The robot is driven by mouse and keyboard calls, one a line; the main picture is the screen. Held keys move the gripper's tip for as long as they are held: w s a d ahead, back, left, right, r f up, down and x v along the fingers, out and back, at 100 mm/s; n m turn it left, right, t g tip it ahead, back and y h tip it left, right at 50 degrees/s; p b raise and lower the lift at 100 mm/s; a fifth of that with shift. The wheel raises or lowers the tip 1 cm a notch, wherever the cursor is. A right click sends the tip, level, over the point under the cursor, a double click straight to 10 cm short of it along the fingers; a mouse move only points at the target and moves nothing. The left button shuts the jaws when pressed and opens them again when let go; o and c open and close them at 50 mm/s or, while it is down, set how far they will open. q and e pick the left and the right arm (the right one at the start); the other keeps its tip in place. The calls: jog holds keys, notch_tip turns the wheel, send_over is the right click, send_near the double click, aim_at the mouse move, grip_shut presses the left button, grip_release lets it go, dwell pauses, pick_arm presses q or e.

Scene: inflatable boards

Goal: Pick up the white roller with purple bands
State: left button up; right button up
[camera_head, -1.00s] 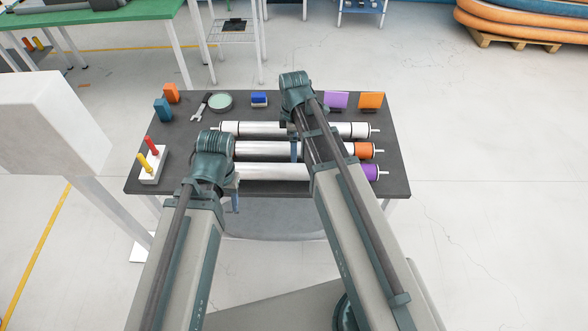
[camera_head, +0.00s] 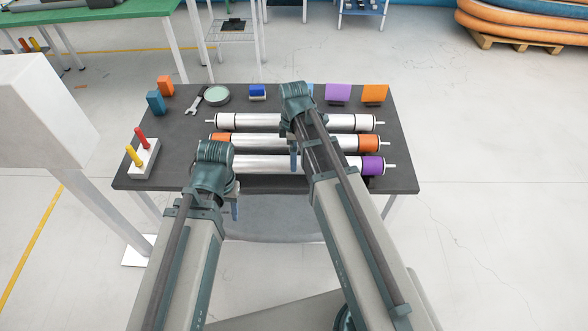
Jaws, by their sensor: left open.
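The white roller with purple bands (camera_head: 268,165) lies at the front of the dark table, nearest me. Its right purple band (camera_head: 373,165) shows; its left end is hidden behind my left arm. My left gripper (camera_head: 235,210) points down by the table's front edge, in front of this roller's left part. It is open and only a small part of its fingers shows. My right gripper (camera_head: 294,158) is mostly hidden under its own arm, over the middle of the rollers. Its jaws cannot be made out.
A roller with orange bands (camera_head: 260,142) and a roller with black bands (camera_head: 240,122) lie behind, parallel. A white block with red and yellow pegs (camera_head: 143,166) stands at left. A wrench (camera_head: 194,103), round dish (camera_head: 216,96) and small coloured blocks line the table's back.

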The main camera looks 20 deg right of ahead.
jog(key=shift+f, duration=0.1)
jog(key=f+b, duration=0.5)
jog(key=shift+s+a, duration=0.1)
jog(key=shift+s, duration=0.2)
grip_shut()
